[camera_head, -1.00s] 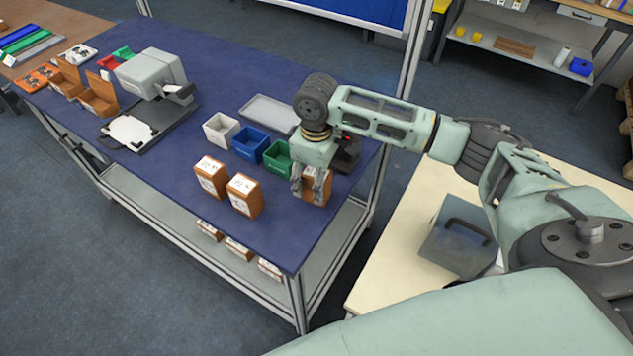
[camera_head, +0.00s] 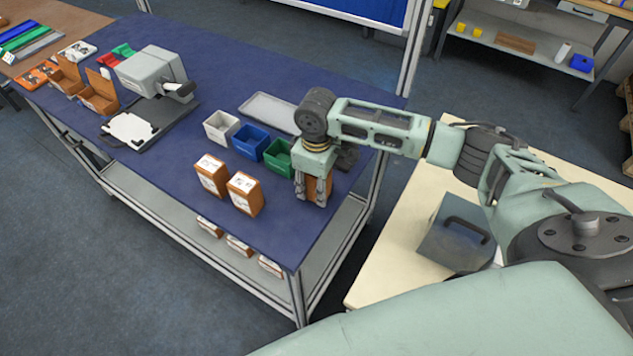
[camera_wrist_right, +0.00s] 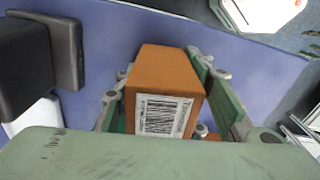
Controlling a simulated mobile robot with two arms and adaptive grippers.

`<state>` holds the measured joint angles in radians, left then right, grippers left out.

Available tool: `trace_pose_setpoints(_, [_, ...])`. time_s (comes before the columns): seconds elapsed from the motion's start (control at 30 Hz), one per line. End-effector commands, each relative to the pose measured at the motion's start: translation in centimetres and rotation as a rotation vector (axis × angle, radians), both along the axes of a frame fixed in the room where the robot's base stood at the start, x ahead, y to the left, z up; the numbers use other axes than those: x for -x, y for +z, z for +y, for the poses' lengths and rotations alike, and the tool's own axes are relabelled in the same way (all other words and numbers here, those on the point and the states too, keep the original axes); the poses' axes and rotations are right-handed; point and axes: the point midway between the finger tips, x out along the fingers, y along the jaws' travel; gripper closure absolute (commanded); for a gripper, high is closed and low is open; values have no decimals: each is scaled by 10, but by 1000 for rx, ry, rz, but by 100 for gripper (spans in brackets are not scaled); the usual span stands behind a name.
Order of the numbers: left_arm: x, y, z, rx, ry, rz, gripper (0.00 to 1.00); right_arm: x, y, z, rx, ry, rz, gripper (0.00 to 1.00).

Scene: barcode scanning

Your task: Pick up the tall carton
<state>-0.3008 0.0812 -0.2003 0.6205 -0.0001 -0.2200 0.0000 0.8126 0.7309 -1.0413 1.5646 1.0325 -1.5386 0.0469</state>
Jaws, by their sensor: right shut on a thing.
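Three orange-brown cartons with white labels stand in a row at the near side of the blue table (camera_head: 200,224). The left carton (camera_head: 211,178) and the middle carton (camera_head: 244,196) stand free and upright. My right gripper (camera_head: 312,196) reaches down over the right carton (camera_head: 317,188) and is shut on it, with a finger on either side. The right wrist view shows this carton (camera_wrist_right: 166,68) between the fingers, its barcode label facing the camera. Its lower part is hidden there. My left gripper is not in view.
White, blue (camera_head: 250,142) and green (camera_head: 277,156) bins stand behind the cartons, with a grey tray (camera_head: 272,108) further back. A grey machine (camera_head: 152,72) stands at the left. More cartons sit on the shelf below.

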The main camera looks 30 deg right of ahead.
Motion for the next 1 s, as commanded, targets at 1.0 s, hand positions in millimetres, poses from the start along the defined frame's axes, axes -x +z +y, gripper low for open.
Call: trace_pose_setpoints(1.0, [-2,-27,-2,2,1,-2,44,40,74,-45,3,-3,-3,97])
